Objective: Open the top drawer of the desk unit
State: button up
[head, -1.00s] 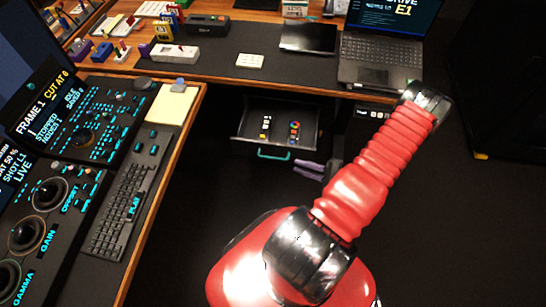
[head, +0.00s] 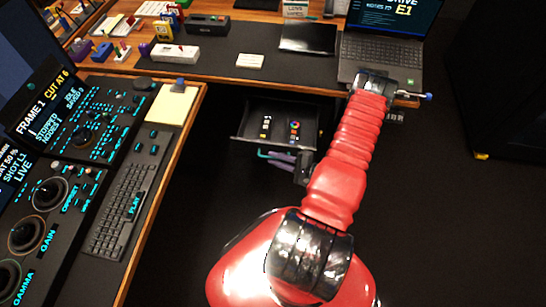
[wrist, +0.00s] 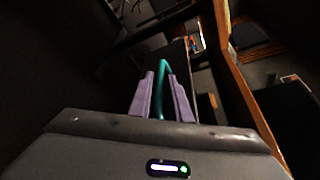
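The top drawer (head: 248,122) stands pulled out from under the desk, with its inside showing in the head view. Its teal handle (head: 263,154) is on the drawer front, partly hidden by my gripper. My gripper (head: 276,155), with pale purple fingers, is at the handle's right part. In the wrist view the teal handle (wrist: 162,80) runs between the two fingers of my gripper (wrist: 162,76). The fingers stand apart with the handle between them, and a gap shows beside it. Whether either finger touches the handle cannot be told.
Small coloured items (head: 294,127) lie in the drawer. The desk (head: 215,72) above carries a laptop (head: 385,50), a black tablet (head: 307,38) and several small devices. A console with a keyboard (head: 125,190) stands at left.

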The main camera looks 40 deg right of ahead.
jog(key=shift+x, duration=0.9)
jog(key=shift+c, duration=0.5)
grip_shut()
jog(key=shift+s, duration=0.1)
